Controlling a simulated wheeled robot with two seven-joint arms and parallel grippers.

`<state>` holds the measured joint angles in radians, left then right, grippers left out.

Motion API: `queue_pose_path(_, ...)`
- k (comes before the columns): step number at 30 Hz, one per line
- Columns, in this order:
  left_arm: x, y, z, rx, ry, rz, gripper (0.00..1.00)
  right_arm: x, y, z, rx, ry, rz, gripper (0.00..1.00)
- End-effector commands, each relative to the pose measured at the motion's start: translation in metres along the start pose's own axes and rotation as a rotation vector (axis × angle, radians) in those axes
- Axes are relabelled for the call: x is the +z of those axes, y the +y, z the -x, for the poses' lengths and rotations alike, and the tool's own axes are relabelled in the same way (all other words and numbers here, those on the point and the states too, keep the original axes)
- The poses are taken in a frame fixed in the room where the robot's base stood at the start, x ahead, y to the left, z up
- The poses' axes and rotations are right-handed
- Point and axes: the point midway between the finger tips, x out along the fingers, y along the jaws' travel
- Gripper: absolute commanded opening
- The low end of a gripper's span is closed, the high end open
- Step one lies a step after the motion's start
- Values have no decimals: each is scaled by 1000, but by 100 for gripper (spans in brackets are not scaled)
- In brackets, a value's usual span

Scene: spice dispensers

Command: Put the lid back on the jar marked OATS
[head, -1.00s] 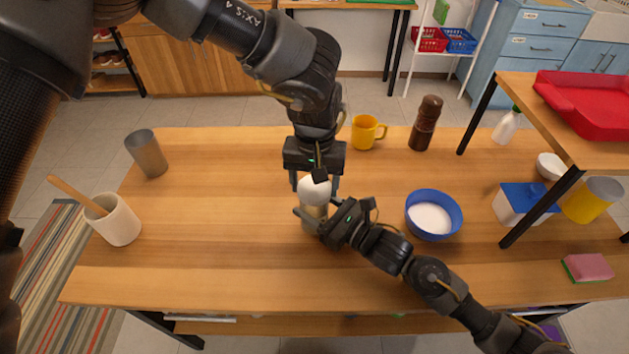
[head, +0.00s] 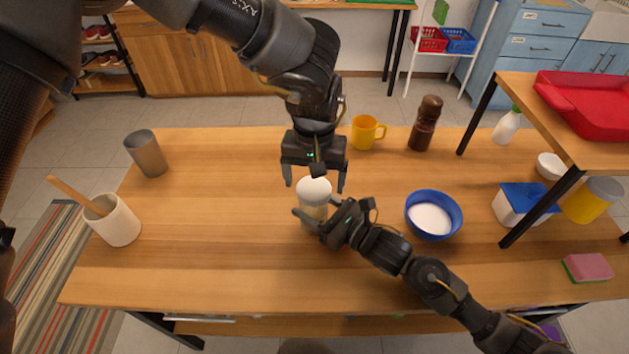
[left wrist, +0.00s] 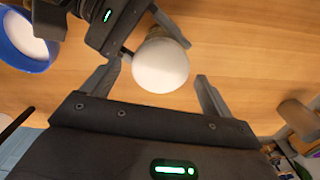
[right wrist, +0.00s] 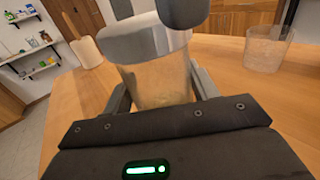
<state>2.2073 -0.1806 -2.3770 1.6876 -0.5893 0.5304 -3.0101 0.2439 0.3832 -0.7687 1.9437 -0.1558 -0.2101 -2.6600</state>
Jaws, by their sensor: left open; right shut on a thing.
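A clear jar (head: 313,212) with pale contents stands near the middle of the table; no OATS marking is readable. A rounded white lid (head: 314,189) sits on its top; I cannot tell how tightly it is seated. My right gripper (head: 316,216) is shut around the jar's body from the right, and the jar (right wrist: 160,82) also shows between its fingers in the right wrist view. My left gripper (head: 314,181) is open just above and behind the lid. In the left wrist view the lid (left wrist: 160,66) lies between its spread fingers, clear of both.
A blue bowl of white powder (head: 431,217) stands right of the jar, behind my right forearm. A yellow mug (head: 364,133) and a brown mill (head: 426,124) stand behind. A grey cup (head: 147,154) and a utensil crock (head: 115,222) stand left. The front left table is clear.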

Motion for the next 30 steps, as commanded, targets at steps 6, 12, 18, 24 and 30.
queue_pose_path(6,0,0,28,0,2,0,86,-1,-1,0,-2,1,0,0)
queue_pose_path(12,0,0,32,0,0,0,86,0,-1,0,-2,1,0,0)
queue_pose_path(18,2,0,28,3,-9,1,83,0,-1,0,-1,1,0,0)
queue_pose_path(24,11,25,25,87,-61,120,83,0,-1,0,-1,0,0,0)
queue_pose_path(30,11,30,31,85,-87,639,83,0,-1,0,-1,1,0,0)
